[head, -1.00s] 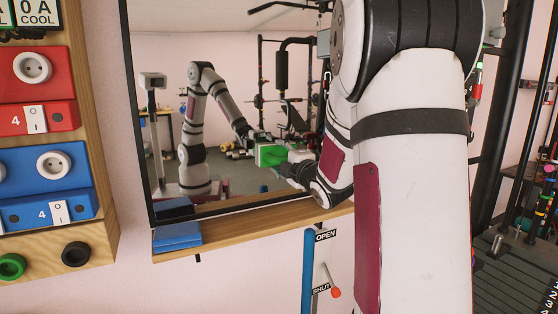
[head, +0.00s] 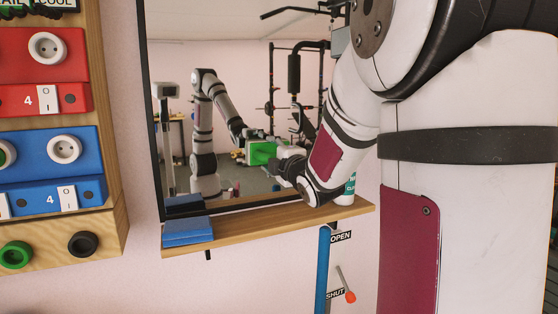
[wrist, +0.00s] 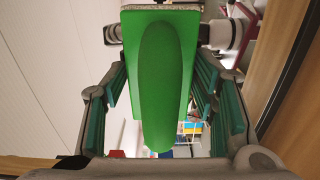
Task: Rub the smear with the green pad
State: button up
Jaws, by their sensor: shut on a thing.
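The green pad (head: 262,153) is in my gripper (head: 283,166), at the mirror (head: 240,80) in the head view. In the wrist view the green pad (wrist: 180,30) is a block with a rounded green grip, held between the fingers of my gripper (wrist: 158,105), with a pale layer along its far edge. The pad's reflection shows close beside it in the glass. I cannot tell whether the pad touches the mirror. I cannot make out the smear in either view.
A wooden shelf (head: 225,238) runs below the mirror, with a folded blue cloth (head: 187,231) at its left. A bottle with a teal label (head: 348,186) stands at its right, partly behind my arm. A socket board (head: 110,150) is at left; a lever (head: 346,285) is below.

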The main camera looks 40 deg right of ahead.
jog(key=shift+w+a+b, duration=0.2)
jog(key=shift+a+b, duration=0.1)
jog(key=shift+a, duration=0.3)
jog(key=shift+r, duration=0.1)
jog(key=shift+s, duration=0.1)
jog(key=shift+b+v, duration=0.6)
jog(key=shift+v, duration=2.3)
jog(key=v, duration=0.3)
